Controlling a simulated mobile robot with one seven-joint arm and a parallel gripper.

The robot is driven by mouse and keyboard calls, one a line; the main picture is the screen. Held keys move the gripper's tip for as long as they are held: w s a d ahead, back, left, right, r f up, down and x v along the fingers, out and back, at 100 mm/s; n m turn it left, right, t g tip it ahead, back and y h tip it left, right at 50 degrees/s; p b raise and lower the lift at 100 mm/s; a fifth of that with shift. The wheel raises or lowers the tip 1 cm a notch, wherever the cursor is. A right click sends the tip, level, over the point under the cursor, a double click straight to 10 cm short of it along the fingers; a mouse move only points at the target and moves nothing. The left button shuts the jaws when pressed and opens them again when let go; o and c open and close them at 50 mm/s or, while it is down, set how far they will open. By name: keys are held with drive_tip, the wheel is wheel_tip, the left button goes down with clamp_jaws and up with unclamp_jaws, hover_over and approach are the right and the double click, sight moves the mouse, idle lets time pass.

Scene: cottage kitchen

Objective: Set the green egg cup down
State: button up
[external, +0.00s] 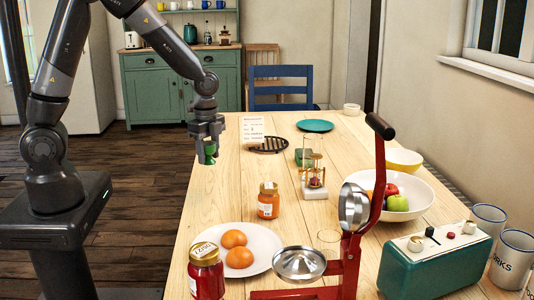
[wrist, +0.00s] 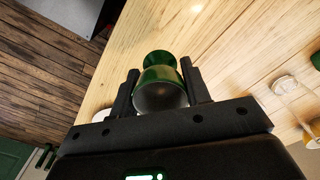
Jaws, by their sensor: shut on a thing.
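The green egg cup (external: 209,152) hangs between the fingers of my gripper (external: 206,146), at the left edge of the wooden table in the external view. In the wrist view the egg cup (wrist: 160,82) sits between both fingers of my gripper (wrist: 162,88), its shiny green body and flared end showing. My gripper is shut on it. The cup appears held above the table (external: 222,190), but the exact gap to the wood cannot be told.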

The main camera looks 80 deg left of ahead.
drive_tip(key=shift+d+r, duration=0.1)
drive_tip(key=shift+d, duration=0.15)
drive_tip(key=w+d+m, duration=0.1)
drive_tip(key=w+d, duration=0.8)
drive_tip(key=d, duration=0.6)
drive_tip(key=w+d, duration=0.9)
drive_tip(key=d, duration=0.5)
hover_over(302, 229)
wheel_tip(302, 229, down, 7)
drive_tip(key=shift+r, duration=0.1)
drive_tip(key=shift+f, duration=1.95)
drive_tip(key=shift+f, duration=0.1)
drive_tip(key=o, duration=1)
